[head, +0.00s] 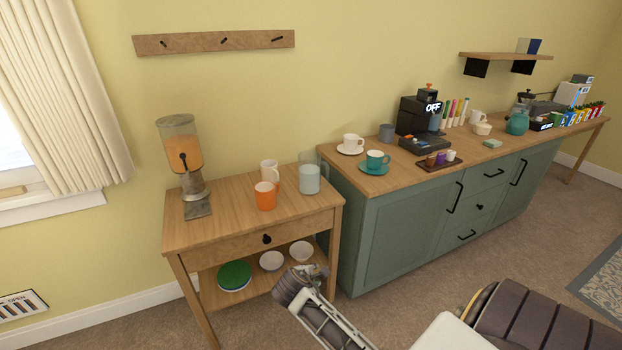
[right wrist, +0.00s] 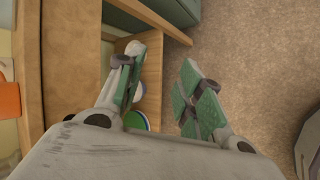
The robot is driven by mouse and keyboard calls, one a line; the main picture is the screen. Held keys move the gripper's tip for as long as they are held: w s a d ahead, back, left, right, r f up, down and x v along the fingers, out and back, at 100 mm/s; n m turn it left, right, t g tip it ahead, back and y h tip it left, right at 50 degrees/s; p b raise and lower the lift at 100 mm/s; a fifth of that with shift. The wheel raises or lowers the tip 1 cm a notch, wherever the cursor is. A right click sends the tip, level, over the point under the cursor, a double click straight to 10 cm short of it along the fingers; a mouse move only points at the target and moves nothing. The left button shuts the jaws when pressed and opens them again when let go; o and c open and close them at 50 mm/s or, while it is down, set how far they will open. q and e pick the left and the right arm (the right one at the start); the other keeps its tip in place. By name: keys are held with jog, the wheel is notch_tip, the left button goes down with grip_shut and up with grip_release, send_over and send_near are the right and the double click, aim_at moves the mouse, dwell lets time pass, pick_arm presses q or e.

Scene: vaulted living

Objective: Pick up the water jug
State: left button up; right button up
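The water jug (head: 310,178) is a clear pitcher with pale liquid in it. It stands upright at the back right of the small wooden table (head: 225,222) in the head view. My right gripper (head: 301,279) is in front of that table, lower than its top and well apart from the jug. In the right wrist view the right gripper (right wrist: 163,85) has its two fingers spread with nothing between them. The jug is not clearly seen in the right wrist view. My left gripper is not in view.
An orange mug (head: 265,195) and a cream mug (head: 269,171) stand left of the jug. A green cabinet (head: 395,232) adjoins on the right. Bowls (head: 271,261) and green plates (head: 234,275) lie on the lower shelf.

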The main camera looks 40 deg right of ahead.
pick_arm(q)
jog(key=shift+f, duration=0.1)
pick_arm(e)
jog(key=w+d+r+n+h, duration=0.4)
jog(key=w+d+r+n, duration=0.2)
jog(key=w+r, duration=0.2)
jog(key=w+d+r+n+t+h, duration=0.1)
jog(key=w+d+r+n+h, duration=0.4)
jog(key=w+r, duration=0.4)
jog(key=shift+d+r+n+t, duration=0.15)
jog(key=shift+d+n+t, duration=0.2)
jog(key=shift+d, duration=0.2)
jog(key=shift+w, duration=0.1)
